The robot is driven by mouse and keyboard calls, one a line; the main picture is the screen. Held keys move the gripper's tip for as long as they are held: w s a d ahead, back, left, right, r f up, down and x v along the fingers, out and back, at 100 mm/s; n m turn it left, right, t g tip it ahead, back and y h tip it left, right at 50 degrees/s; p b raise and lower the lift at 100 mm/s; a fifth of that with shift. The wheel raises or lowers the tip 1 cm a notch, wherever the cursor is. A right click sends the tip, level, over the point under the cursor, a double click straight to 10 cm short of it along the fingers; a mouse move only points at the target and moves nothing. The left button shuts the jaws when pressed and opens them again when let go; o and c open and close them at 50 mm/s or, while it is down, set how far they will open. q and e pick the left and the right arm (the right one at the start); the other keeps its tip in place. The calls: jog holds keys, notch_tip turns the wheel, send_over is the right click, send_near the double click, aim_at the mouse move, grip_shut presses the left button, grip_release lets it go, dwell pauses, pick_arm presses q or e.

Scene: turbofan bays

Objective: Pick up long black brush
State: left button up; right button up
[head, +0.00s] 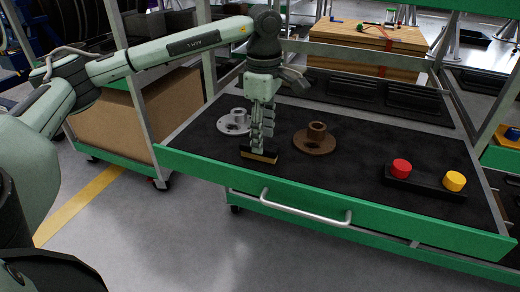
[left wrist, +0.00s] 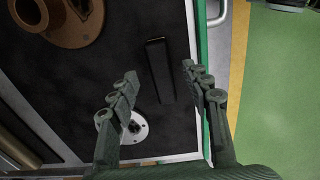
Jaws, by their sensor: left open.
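The long black brush (head: 259,155) lies on the dark drawer mat near the green front edge, with a tan strip along its front side. In the left wrist view, the brush (left wrist: 160,72) appears as a narrow black bar between the two fingertips. My left gripper (head: 258,142) is open and points down right above the brush, hiding part of its upper side in the head view. In the left wrist view, the fingers of my left gripper (left wrist: 160,74) are spread on either side of the brush. I see no contact. My right gripper is not in view.
A silver flanged part (head: 233,124) stands left of the gripper, and a brown flanged part (head: 316,141) stands to the right. A black block with red (head: 401,168) and yellow (head: 455,180) knobs lies farther right. The drawer's green front (head: 330,205) carries a metal handle (head: 305,210).

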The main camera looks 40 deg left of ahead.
pick_arm(q)
notch_tip(320, 180, down, 4)
jog(key=shift+r, duration=0.25)
grip_shut()
